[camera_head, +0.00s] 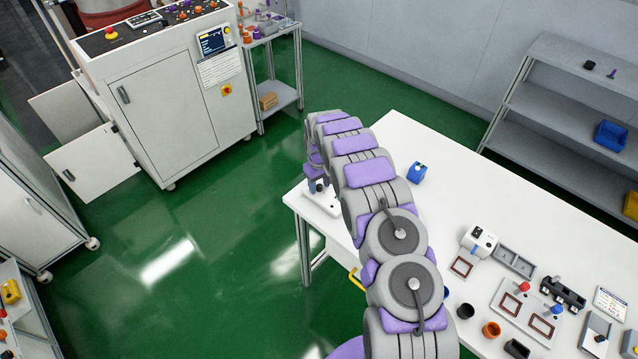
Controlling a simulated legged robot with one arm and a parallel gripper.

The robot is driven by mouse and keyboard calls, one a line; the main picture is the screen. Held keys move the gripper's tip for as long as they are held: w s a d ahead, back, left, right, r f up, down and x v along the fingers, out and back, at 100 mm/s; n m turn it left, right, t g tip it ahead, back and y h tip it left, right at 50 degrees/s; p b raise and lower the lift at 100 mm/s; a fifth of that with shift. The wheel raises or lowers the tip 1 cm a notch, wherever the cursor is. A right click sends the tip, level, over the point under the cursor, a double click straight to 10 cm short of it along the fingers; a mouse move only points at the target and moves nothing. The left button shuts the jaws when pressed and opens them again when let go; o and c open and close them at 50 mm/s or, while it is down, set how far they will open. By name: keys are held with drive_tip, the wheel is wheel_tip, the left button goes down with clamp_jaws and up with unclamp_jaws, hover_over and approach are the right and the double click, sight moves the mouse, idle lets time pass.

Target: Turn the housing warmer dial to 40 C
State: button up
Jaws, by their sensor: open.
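My arm reaches away across the white table (455,180) to its far left corner. My gripper (317,183) is at the arm's end, small and partly hidden by my own wrist, and its jaws are open. It points down over a low white unit (328,205) at the table's corner. A small dark part shows right at the fingertips; I cannot tell whether it is a dial or whether the fingers touch it. This unit may be the housing warmer, but no 40 C mark or dial setting is readable.
A white device (480,240), a grey two-part tray (515,262), a fixture plate with red and blue knobs (514,328) and several cups crowd the near right. The table's middle is clear. A control cabinet (165,100) stands at back left.

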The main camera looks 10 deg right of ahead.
sight(319, 186)
wheel_tip(319, 186, up, 17)
drive_tip(key=p, duration=0.1)
drive_tip(key=shift+r, duration=0.15)
idle(0.4)
drive_tip(key=s+d+r+m+b, duration=0.1)
drive_tip(key=s+r+m, duration=0.1)
drive_tip(key=s+r, duration=0.75)
drive_tip(key=s+d+r+m+b, duration=0.15)
drive_tip(key=s+r, duration=0.25)
drive_tip(key=s, duration=1)
drive_tip(key=s+a+f+g+b, duration=0.1)
drive_tip(key=s, duration=1.3)
drive_tip(key=s+a+f+m+b, duration=0.1)
drive_tip(key=s+a+b, duration=0.1)
drive_tip(key=s, duration=1.3)
drive_tip(key=shift+s+f+g, duration=0.25)
drive_tip(key=shift+f+g, duration=0.15)
